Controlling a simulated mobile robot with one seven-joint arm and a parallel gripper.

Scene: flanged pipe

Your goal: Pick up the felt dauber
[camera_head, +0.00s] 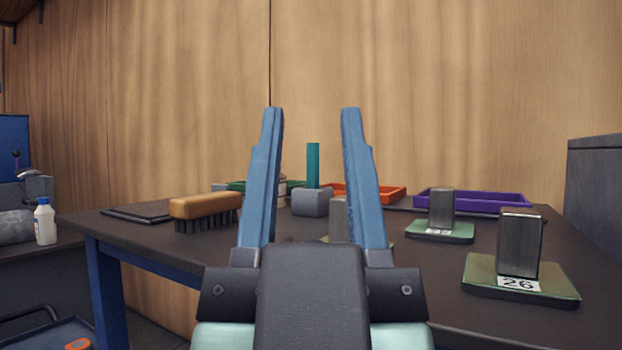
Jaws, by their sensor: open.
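The felt dauber appears to be the grey block with an upright teal handle (312,165), standing toward the back of the dark table (400,265). My gripper (311,115) is open, with its two blue fingers pointing up in the picture. The dauber shows in the gap between the fingers, beyond the gripper and apart from both of them. Nothing is held. My gripper hides part of the table in front of the dauber.
A wooden brush (205,207) lies left of my gripper. A green tray (238,186), an orange tray (388,196) and a purple tray (475,199) stand at the back. Metal blocks (519,243) on green plates (480,275) stand right. A wooden wall (400,80) rises behind.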

